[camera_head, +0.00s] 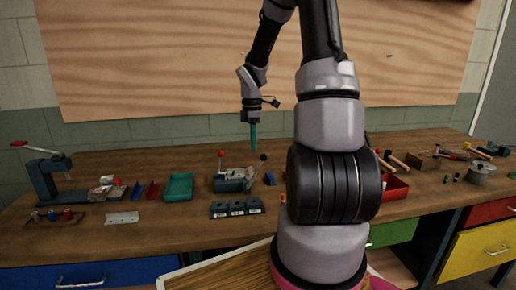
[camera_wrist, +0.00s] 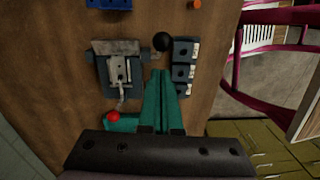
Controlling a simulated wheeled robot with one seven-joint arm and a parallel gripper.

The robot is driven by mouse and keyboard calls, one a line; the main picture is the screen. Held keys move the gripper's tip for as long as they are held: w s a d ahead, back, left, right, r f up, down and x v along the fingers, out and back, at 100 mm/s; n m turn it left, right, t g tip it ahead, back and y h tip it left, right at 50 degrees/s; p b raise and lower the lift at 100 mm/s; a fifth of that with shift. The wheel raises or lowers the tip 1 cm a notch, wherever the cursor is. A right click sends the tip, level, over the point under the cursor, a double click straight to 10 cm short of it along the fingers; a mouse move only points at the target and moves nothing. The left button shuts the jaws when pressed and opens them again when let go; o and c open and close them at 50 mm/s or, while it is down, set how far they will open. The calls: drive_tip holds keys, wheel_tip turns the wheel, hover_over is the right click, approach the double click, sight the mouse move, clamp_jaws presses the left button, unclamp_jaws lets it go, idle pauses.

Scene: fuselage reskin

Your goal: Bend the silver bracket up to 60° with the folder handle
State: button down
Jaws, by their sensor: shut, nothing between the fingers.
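The folder (camera_head: 232,182) stands on the bench in the head view, and it also shows in the wrist view (camera_wrist: 103,69). Silver metal (camera_wrist: 118,69) lies on it; I cannot tell the bracket from the folder's own parts, nor read its bend angle. A lever with a black knob (camera_head: 263,157) rises at the folder's right, and one with a red knob (camera_head: 221,153) at its left. My gripper (camera_head: 253,149), with teal fingers, points down above the folder. In the wrist view its fingers (camera_wrist: 159,72) are together and empty, with the black knob (camera_wrist: 162,42) just beyond their tips, apparently apart.
Dark labelled blocks (camera_head: 236,209) sit in front of the folder. A teal tray (camera_head: 179,187) and a lever press (camera_head: 48,178) stand left. A silver plate (camera_head: 122,218) lies at front left. A red bin (camera_head: 394,188) and a pot (camera_head: 481,174) stand right.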

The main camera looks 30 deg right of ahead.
drive_tip(key=shift+s+d+f, duration=0.3)
drive_tip(key=shift+d+f, duration=0.45)
drive_tip(key=shift+d, duration=0.05)
drive_tip(key=d, duration=0.1)
drive_tip(key=s+d+f, duration=0.1)
drive_tip(key=d, duration=0.1)
drive_tip(key=d+f, duration=0.1)
drive_tip(key=d, duration=0.1)
drive_tip(key=shift+s+d+f, duration=0.1)
drive_tip(key=shift+s+f, duration=0.15)
drive_tip(key=shift+s, duration=0.05)
drive_tip(key=shift+r, duration=0.1)
